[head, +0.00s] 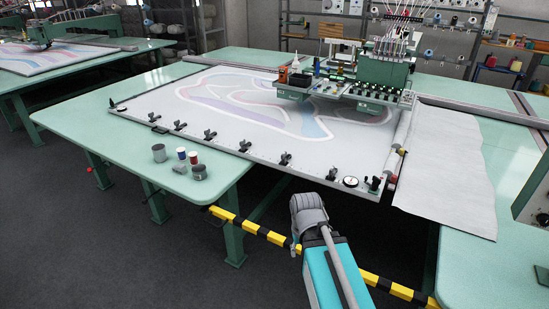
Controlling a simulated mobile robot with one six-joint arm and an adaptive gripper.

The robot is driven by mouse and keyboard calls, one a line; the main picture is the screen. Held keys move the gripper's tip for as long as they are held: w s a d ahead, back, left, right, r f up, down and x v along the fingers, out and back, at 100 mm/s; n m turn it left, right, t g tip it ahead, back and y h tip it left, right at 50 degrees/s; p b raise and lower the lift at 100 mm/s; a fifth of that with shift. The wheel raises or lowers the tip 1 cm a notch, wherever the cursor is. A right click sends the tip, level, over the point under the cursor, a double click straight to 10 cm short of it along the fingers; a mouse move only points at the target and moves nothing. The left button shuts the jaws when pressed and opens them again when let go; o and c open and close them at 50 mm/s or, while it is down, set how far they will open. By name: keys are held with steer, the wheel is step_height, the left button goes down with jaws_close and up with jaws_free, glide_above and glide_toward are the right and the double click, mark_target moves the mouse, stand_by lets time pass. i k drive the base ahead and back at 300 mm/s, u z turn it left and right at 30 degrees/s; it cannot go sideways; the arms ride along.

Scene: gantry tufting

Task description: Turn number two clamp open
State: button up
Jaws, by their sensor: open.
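A row of several small black clamps runs along the front rail (265,158) of the white tufting frame. From left to right I see clamps such as one near the left end (180,125), one left of the middle (210,135), one at the middle (245,146), one further right (285,159) and one near the right end (332,174). I can read no numbers, so I cannot tell which is number two. Whether each clamp is open or closed is too small to tell. My arm reaches up from the bottom, below the rail. My gripper does not show.
Two paint-like cans and two small cups (187,160) stand on the green table (100,125) at left. A yellow-black striped bar (250,229) crosses low in front. The tufting head (385,70) stands over the cloth. A grey sheet (445,165) hangs at right.

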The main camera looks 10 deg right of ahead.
mark_target(284, 157)
steer(key=z, duration=0.15)
steer(key=i, duration=0.9)
steer(key=u, duration=0.05)
